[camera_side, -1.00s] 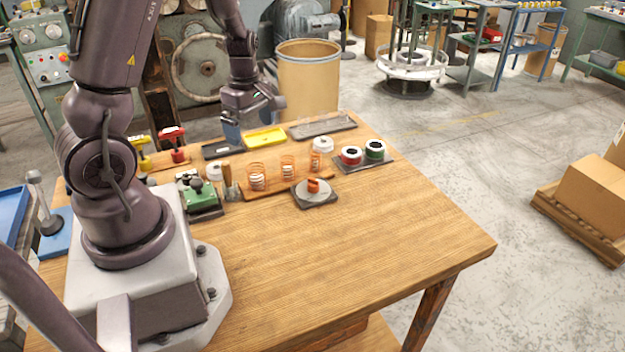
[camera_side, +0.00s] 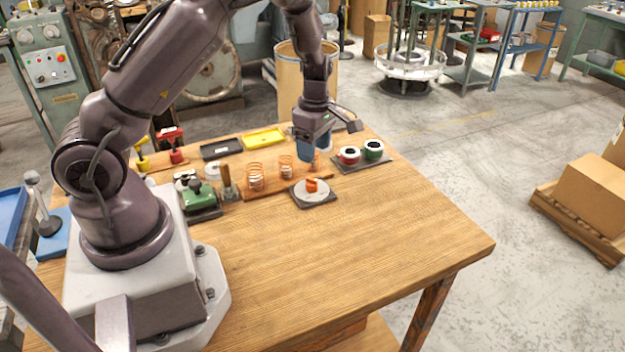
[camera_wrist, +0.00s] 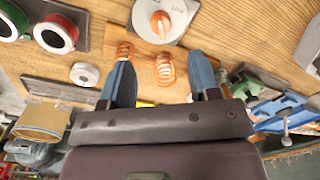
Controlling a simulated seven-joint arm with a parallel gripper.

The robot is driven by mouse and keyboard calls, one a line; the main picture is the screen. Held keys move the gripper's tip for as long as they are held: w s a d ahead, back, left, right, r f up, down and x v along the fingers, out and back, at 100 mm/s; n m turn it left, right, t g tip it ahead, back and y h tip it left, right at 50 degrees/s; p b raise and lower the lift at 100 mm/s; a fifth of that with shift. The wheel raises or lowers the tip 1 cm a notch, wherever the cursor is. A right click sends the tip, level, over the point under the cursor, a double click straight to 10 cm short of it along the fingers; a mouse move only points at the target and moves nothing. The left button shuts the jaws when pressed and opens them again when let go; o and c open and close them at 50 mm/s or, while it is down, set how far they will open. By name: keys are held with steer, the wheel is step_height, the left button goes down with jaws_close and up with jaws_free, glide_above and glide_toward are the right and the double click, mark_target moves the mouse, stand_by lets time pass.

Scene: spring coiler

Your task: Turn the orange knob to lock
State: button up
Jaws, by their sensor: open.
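The orange knob (camera_side: 311,185) sits on a pale round dial on a dark square base (camera_side: 320,202) on the wooden table. My gripper (camera_side: 308,158) hangs just behind and above the knob, over the spring board, and does not appear to touch the knob. In the wrist view my gripper's two blue fingers (camera_wrist: 160,82) are spread apart with nothing between them but the table and a coil spring behind.
Copper springs (camera_side: 255,177) stand on a wooden board left of the knob. Red and green spools (camera_side: 362,153) sit on a dark tray to the right. A green clamp-like device (camera_side: 201,192) and a yellow tray (camera_side: 263,138) are nearby. The table front (camera_side: 370,240) is clear.

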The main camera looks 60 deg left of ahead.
mark_target(312, 180)
steer(key=f, duration=0.9)
steer(key=shift+s+d+f, duration=0.1)
steer(key=shift+s, duration=0.15)
steer(key=c, duration=0.9)
